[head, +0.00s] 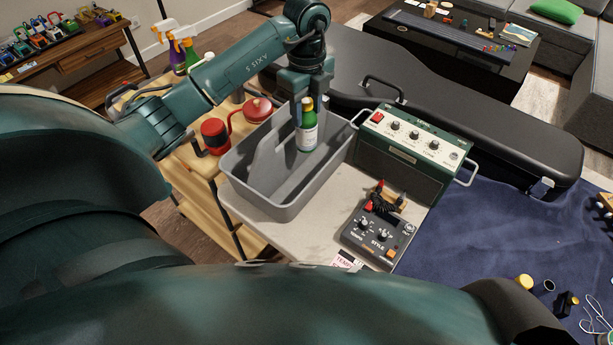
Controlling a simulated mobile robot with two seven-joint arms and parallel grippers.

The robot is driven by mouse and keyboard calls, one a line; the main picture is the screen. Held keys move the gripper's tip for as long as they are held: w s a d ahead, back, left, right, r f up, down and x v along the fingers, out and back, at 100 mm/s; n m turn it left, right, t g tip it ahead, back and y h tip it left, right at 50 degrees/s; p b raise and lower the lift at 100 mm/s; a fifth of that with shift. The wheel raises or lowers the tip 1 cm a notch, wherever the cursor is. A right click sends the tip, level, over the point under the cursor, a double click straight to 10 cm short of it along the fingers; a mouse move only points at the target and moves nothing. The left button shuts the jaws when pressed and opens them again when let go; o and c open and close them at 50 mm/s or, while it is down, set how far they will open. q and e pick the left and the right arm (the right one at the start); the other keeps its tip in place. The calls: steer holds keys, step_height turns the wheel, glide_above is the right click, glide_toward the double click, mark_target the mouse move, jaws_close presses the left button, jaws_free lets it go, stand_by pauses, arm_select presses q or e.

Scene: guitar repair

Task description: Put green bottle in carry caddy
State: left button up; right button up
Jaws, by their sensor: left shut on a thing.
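The green bottle (307,132) has a white label and an orange-red cap and stands about upright. My left gripper (304,103) points down from above and is shut on the top of the bottle. The grey carry caddy (263,205) sits on the light work surface, with a raised middle divider (268,160). The bottle shows over the caddy's back right compartment; I cannot tell whether its base touches the caddy floor. My right gripper is not in view.
A green amplifier (405,150) stands close right of the caddy, with a black pedal unit (380,228) in front of it. A red can (215,136) and spray bottles (178,55) stand to the left. A black guitar case (480,120) lies behind.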

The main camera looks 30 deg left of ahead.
arm_select(q)
glide_above(306, 150)
steer(key=w+a, duration=0.1)
steer(key=w, duration=0.1)
step_height(306, 150, down, 4)
steer(key=shift+a+f, duration=0.1)
steer(key=shift+f, duration=0.1)
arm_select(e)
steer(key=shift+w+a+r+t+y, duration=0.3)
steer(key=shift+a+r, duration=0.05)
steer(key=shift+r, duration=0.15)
arm_select(q)
step_height(306, 150, down, 4)
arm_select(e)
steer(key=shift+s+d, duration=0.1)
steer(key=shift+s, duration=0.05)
arm_select(q)
steer(key=shift+f, duration=0.6)
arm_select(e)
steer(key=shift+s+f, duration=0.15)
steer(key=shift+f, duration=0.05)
arm_select(q)
step_height(306, 150, down, 3)
steer(key=shift+f, duration=0.1)
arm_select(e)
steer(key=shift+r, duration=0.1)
